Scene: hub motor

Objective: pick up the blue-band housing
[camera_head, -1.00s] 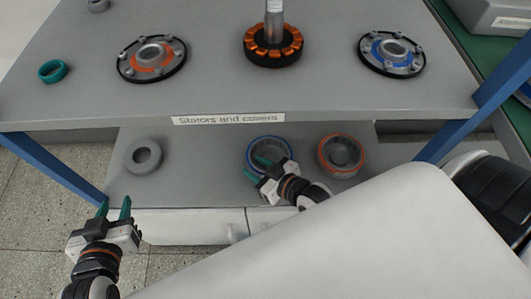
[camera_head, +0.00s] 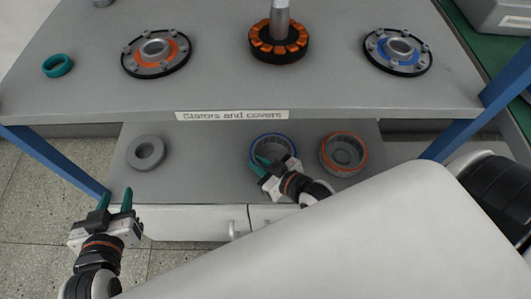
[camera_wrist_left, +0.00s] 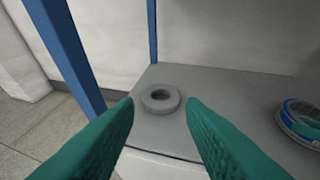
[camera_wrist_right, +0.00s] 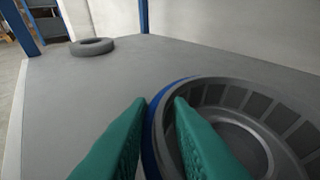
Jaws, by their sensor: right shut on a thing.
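The blue-band housing (camera_head: 272,146) is a grey round cup with a blue rim band, on the lower shelf in the head view. It also shows large in the right wrist view (camera_wrist_right: 235,115). My right gripper (camera_head: 264,164) is shut on its near-left wall; in the right wrist view one green finger is outside the blue band and the other is inside the cup. I cannot tell whether the housing is off the shelf. My left gripper (camera_head: 115,199) is open and empty, in front of the shelf at the left. The housing's edge shows in the left wrist view (camera_wrist_left: 299,118).
An orange-band housing (camera_head: 343,154) stands close on the right, a grey ring (camera_head: 146,152) on the left of the lower shelf (camera_head: 205,180). The upper table (camera_head: 210,85) overhangs behind, carrying covers and a stator. Blue posts (camera_head: 55,160) flank the shelf.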

